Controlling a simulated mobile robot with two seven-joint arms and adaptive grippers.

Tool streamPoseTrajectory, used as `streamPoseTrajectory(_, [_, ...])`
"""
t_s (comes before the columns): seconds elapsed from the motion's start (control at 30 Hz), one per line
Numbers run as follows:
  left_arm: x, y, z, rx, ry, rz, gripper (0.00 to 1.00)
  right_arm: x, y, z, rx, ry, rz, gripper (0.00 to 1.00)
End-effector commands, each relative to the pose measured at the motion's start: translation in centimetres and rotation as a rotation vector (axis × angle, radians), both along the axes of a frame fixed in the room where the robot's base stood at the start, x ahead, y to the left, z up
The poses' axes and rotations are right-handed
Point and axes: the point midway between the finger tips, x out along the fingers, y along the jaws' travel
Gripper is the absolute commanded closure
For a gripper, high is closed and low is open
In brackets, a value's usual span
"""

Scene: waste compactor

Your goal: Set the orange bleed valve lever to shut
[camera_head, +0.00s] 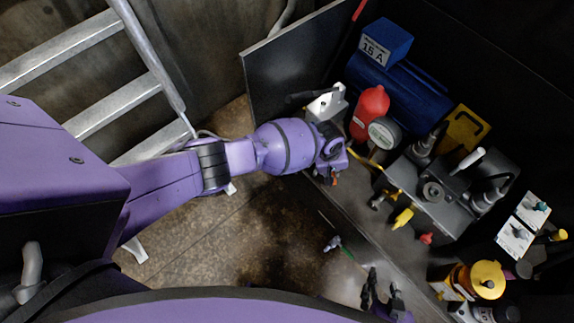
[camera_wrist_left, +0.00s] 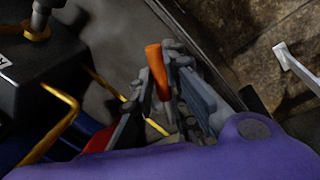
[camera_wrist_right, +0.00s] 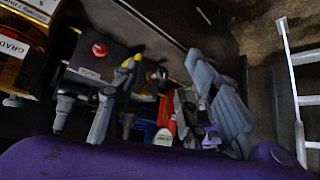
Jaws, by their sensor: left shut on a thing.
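The orange bleed valve lever (camera_wrist_left: 157,70) stands between the fingers of my left gripper (camera_wrist_left: 160,72) in the left wrist view; the fingers are closed on it. Its lower end and the valve body are mostly hidden by the fingers and my purple wrist. In the head view my left gripper (camera_head: 333,176) is at the near edge of the bench, with only a small orange-red bit of the lever showing below it. My right gripper (camera_head: 381,285) is at the lower right, its fingers apart and empty; it also shows in the right wrist view (camera_wrist_right: 152,82).
The bench holds a red bottle (camera_head: 370,110), a gauge (camera_head: 384,133), a blue motor (camera_head: 400,80), a dark valve block (camera_head: 440,190) with a yellow lever (camera_head: 403,217), and a yellow-topped canister (camera_head: 487,278). A dark upright panel (camera_head: 292,62) stands behind my left wrist. A ladder (camera_head: 110,85) stands at left.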

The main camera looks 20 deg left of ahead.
Motion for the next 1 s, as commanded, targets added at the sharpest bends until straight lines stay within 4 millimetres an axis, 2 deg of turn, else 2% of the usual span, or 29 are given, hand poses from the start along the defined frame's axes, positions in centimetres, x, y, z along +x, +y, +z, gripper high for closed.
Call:
streamPoseTrajectory(0.13, [0.3,-1.2,0.2,-0.003,0.004,0.142,1.00,0.3,-0.1,0.9,0.000,-0.009,-0.001,0.60])
streamPoseTrajectory(0.5, [1.5,-2.7,-0.1,0.001,0.006,0.432,1.00,-0.2,-0.1,0.9,0.000,0.000,-0.001,0.60])
streamPoseTrajectory(1.0, [2.5,-3.2,-0.1,0.003,0.004,0.589,1.00,0.5,0.0,1.3,0.001,-0.013,0.001,0.60])
